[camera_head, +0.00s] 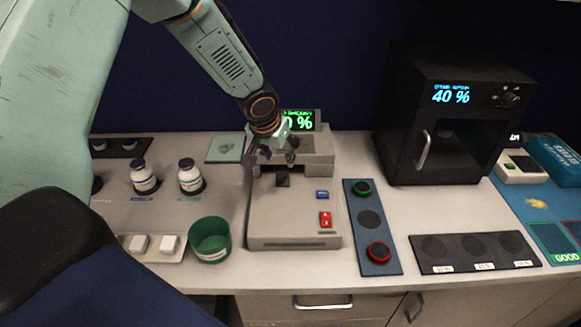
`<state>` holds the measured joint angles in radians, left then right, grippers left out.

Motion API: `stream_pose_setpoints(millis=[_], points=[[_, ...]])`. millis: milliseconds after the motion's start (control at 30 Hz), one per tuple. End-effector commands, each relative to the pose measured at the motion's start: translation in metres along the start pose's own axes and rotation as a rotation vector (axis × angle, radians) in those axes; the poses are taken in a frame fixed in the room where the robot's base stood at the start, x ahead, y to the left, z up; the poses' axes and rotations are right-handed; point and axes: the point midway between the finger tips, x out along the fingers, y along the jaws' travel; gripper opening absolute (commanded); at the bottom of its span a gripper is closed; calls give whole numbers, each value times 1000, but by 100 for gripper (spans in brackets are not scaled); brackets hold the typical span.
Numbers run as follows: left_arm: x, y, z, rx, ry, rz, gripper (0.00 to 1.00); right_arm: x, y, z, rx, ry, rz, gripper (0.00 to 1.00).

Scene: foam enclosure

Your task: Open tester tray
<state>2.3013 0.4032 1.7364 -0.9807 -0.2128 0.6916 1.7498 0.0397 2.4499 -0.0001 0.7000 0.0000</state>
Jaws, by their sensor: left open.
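The tester (293,215) is a beige box in the middle of the bench, with a blue button (322,194) and a red control (325,219) on its top right. A small dark piece (283,181) shows on its upper surface. A green percent display (301,121) stands at its back, partly hidden by my arm. My left gripper (270,160) is open above the back left of the tester, its fingers pointing down. I cannot tell whether it touches the tester. I cannot make out a separate tray or its position. My right gripper is not in view.
A black oven-like box (450,115) reading 40 % stands at back right. A blue panel (371,228) with round pads and a black strip (474,252) lie right of the tester. A green cup (209,240) and two bottles (190,177) stand left. Bare bench lies between the panel and box.

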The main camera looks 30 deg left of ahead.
Motion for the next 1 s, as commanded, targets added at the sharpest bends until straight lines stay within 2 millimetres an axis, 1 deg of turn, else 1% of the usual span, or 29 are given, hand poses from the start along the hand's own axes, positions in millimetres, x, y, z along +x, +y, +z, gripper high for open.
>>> stream_pose_setpoints(millis=[33,133,267,567,700,833,1000], points=[[0,-2,4,-17,-11,-9,49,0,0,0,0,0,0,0],[1,-4,7,-39,-14,-11,49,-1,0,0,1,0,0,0],[11,-5,8,-42,-15,-11,49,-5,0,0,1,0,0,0],[51,-4,7,-38,-13,-11,49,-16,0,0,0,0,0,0],[66,-4,7,-39,-13,-10,49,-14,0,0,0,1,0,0],[74,-4,6,-38,-12,-10,49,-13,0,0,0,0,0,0],[78,-4,4,-37,-10,-9,49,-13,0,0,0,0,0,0]])
